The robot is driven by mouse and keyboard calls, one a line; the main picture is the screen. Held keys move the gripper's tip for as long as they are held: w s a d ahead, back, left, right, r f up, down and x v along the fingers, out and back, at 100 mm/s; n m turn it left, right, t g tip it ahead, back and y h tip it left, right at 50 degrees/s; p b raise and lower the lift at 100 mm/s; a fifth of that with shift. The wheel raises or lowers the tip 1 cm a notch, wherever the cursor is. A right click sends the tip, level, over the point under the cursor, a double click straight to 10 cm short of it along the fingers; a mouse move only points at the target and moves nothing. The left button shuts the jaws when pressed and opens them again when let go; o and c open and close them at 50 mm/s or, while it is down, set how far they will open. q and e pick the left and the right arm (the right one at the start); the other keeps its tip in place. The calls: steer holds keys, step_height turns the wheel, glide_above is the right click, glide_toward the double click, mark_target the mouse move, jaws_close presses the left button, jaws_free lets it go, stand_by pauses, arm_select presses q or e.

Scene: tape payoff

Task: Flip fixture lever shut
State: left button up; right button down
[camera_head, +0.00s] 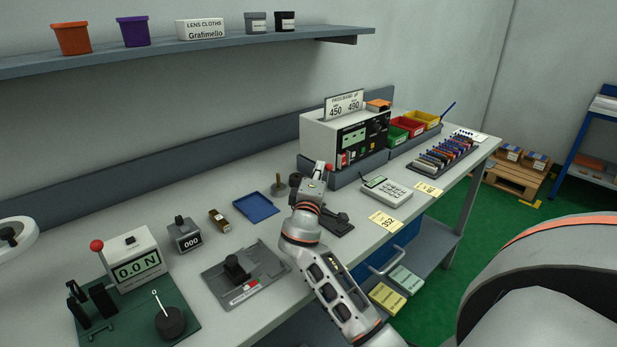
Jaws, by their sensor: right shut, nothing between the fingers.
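My right gripper (318,168) is shut and empty. It is over the bench in front of the white meter (345,135), pointing toward it. A low dark fixture-like piece (338,222) lies on the bench just right of my wrist, partly hidden by it. I cannot make out a lever on it or tell whether the gripper touches anything. Another lever with a red ball knob (97,245) stands upright beside the force gauge (136,262) on a green base (185,322) at the left. My left gripper is out of view.
A grey plate with a black block (237,268) lies left of my forearm. A blue tray (255,206) and a brass post (279,187) are behind it. A keypad device (387,190), colored bins (412,127) and a component rack (443,157) stand to the right.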

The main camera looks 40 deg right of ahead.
steer(key=s, duration=0.1)
steer(key=s+f, duration=0.1)
steer(key=s, duration=0.1)
steer(key=s+f, duration=0.1)
steer(key=s, duration=0.1)
steer(key=shift+d+b, duration=0.25)
steer(key=shift+b, duration=0.1)
steer(key=shift+s+f+b, duration=0.3)
steer(key=shift+s+f, duration=0.25)
steer(key=shift+s, duration=0.05)
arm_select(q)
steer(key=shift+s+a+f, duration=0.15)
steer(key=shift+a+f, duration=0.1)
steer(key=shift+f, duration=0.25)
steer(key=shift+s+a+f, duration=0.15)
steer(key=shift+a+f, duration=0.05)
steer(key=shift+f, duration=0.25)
arm_select(e)
steer(key=shift+f, duration=0.1)
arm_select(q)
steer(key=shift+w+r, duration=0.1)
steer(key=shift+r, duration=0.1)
arm_select(e)
steer(key=shift+s, duration=0.1)
